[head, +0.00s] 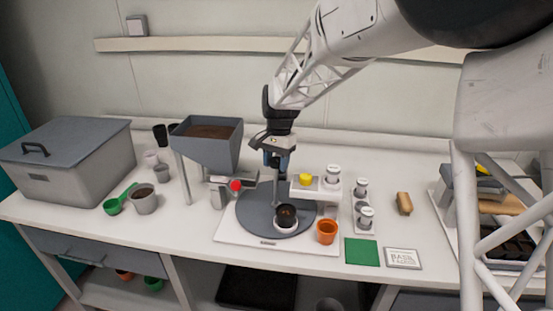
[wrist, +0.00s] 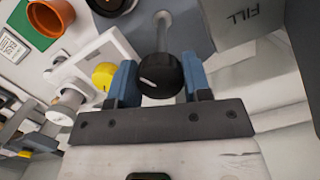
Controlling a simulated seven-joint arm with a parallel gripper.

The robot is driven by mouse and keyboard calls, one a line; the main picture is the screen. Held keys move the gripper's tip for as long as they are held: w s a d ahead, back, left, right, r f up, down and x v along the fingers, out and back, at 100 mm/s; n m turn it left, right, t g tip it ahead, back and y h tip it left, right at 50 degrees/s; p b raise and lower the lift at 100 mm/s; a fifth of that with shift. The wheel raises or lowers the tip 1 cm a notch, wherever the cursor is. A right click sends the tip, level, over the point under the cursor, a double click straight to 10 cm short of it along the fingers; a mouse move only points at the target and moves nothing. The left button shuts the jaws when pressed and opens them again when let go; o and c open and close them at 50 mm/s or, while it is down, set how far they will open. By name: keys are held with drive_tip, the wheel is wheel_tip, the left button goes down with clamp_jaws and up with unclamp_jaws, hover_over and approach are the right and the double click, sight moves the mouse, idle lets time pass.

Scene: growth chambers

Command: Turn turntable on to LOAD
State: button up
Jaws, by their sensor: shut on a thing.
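The grey round turntable (head: 254,222) lies on a white base plate on the bench, with a dark pot (head: 286,212) in a white ring near its front edge. It also shows in the wrist view (wrist: 190,32). My gripper (head: 277,163) is above the turntable's back part. In the wrist view my gripper (wrist: 158,78) has its blue fingers on both sides of a black ball knob (wrist: 160,72) on a grey post, and is shut on it. The post runs down toward the turntable. I cannot read a LOAD mark in either view.
A hopper (head: 208,140) of dark soil stands left of the turntable; a grey face marked FILL (wrist: 238,20) is close to my gripper. A white stand with a yellow button (head: 305,179) is at right. An orange pot (head: 327,232) and a green mat (head: 361,251) are at the front.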

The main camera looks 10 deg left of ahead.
drive_tip(key=m, duration=0.5)
drive_tip(key=shift+m+t+y, duration=0.3)
drive_tip(key=shift+y, duration=0.1)
drive_tip(key=o, duration=0.6)
drive_tip(key=shift+r, duration=0.1)
drive_tip(key=shift+r, duration=3.4)
